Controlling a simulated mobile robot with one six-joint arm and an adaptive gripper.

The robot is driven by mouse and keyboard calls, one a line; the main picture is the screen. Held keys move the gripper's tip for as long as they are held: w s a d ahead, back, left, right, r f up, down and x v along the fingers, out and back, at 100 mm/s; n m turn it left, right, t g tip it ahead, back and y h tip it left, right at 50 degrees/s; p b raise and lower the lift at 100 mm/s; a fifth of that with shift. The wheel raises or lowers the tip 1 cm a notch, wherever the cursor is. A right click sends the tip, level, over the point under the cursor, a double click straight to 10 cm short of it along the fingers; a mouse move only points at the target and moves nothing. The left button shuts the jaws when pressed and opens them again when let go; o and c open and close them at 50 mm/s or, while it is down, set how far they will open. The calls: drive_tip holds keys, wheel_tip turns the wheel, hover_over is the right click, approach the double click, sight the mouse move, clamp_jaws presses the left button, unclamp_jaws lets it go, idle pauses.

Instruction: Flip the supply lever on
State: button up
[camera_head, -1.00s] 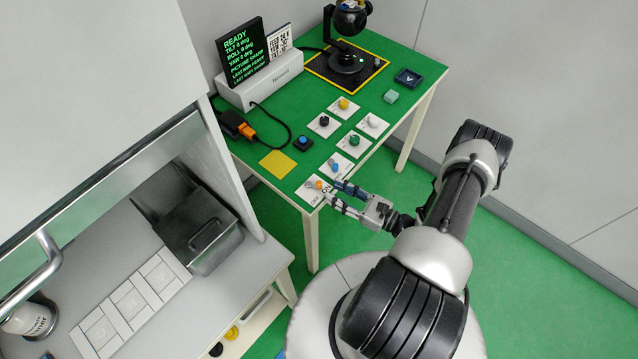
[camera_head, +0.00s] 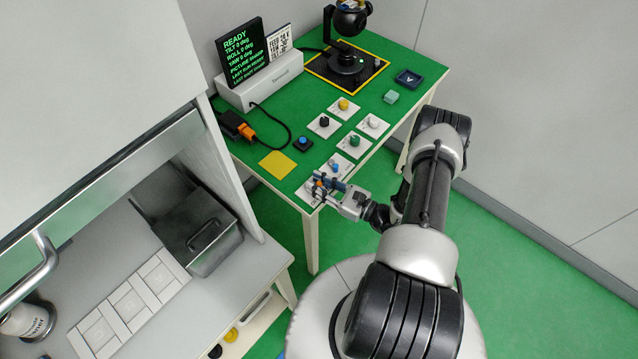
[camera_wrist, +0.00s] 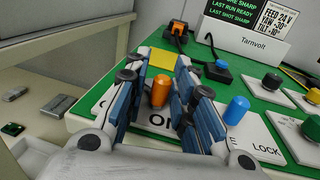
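The supply lever has an orange handle (camera_wrist: 160,92) and stands on a white plate (camera_wrist: 158,120) marked ON at the front corner of the green table. In the wrist view my gripper (camera_wrist: 159,78) is open, with one blue-padded finger on each side of the handle. Gaps show between handle and pads, so it is not gripped. In the head view my gripper (camera_head: 321,184) is over this plate and covers most of the lever. The OFF lettering and the lever's base are mostly hidden.
A blue knob (camera_wrist: 237,110) on a plate marked LOCK stands close to the right finger. More knob plates, including a green knob (camera_head: 354,140), lie behind. A yellow square (camera_head: 278,164) and a blue button (camera_head: 303,142) are nearby. The terminal screen (camera_head: 243,52) reads READY.

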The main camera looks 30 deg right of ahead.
drive_tip(key=shift+d, duration=0.1)
drive_tip(key=c, duration=0.4)
clamp_jaws()
drive_tip(key=shift+w+d+r, duration=0.1)
drive_tip(key=shift+d+r, duration=0.1)
drive_tip(key=shift+d, duration=0.05)
idle(0.5)
drive_tip(key=o, duration=0.7)
unclamp_jaws()
drive_tip(key=shift+c, duration=0.2)
drive_tip(key=shift+o, duration=0.6)
drive_tip(key=shift+a+f, duration=0.1)
drive_tip(key=shift+f, duration=0.05)
drive_tip(key=shift+a, duration=0.1)
drive_tip(key=v, duration=1.2)
